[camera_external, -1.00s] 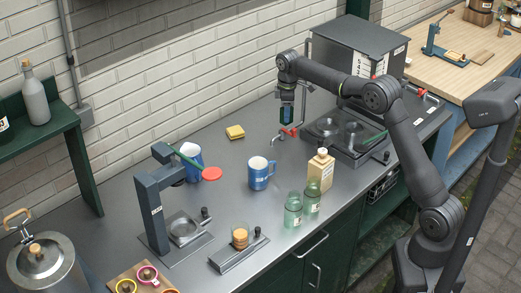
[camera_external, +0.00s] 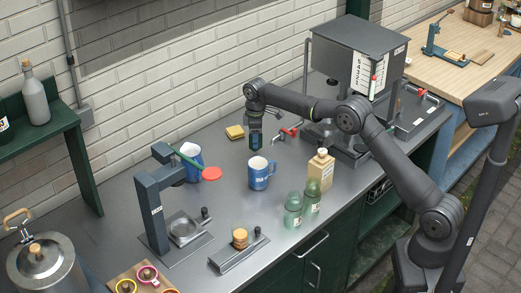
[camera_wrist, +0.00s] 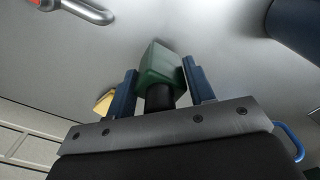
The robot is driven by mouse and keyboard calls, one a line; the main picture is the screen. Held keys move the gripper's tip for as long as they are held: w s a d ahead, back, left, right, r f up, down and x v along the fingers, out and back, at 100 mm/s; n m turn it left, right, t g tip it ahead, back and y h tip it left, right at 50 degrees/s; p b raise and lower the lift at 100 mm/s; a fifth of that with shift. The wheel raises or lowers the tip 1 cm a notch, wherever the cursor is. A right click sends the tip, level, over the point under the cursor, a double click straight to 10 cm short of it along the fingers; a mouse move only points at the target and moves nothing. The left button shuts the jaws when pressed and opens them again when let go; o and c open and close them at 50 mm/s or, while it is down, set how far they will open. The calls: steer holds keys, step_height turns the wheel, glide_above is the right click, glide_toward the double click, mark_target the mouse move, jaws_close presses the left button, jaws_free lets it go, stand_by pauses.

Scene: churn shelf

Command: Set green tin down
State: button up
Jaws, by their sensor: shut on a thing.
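My gripper (camera_external: 255,138) hangs above the counter, behind the blue mug (camera_external: 260,173) in the outside view. In the wrist view its two blue fingers (camera_wrist: 162,88) are shut on the green tin (camera_wrist: 160,62), a faceted green block. The tin's end sticks out past the fingertips, with plain grey counter beyond it. In the outside view the tin is small and dark at the fingers, and I cannot tell whether it touches the counter.
A yellow sponge (camera_external: 235,132) lies left of my gripper, and a red-handled tap (camera_external: 289,132) is to its right.

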steer(key=shift+f, duration=0.95)
steer(key=o, duration=1)
steer(key=shift+f, duration=0.15)
step_height(320, 180, up, 12)
steer(key=shift+r, duration=0.2)
